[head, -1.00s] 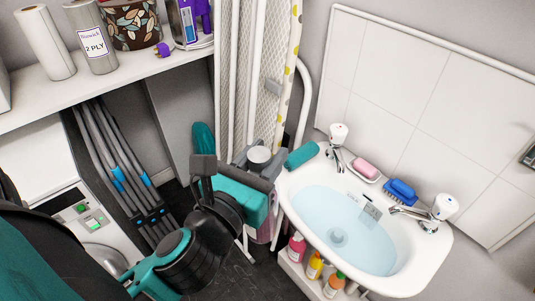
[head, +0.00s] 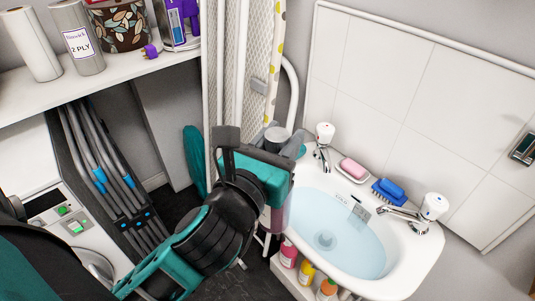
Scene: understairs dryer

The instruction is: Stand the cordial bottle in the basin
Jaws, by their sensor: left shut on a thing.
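My left gripper (head: 281,147) is shut on the cordial bottle (head: 277,218), at the left end of the basin. Most of the bottle is hidden by the gripper; a pinkish part shows below the teal hand, and it looks roughly upright. The white basin (head: 427,262) is on the right and holds pale blue water, with a drain in its floor. The bottle is beside the basin's left rim, not over the water; whether it touches the rim I cannot tell. My right gripper is not in view.
Two taps (head: 323,140) (head: 425,212), a pink soap (head: 353,167) and a blue brush (head: 390,188) line the basin's back edge. Several coloured bottles (head: 306,272) stand below it. An ironing board (head: 258,70) rises behind the gripper. The basin's inside is clear.

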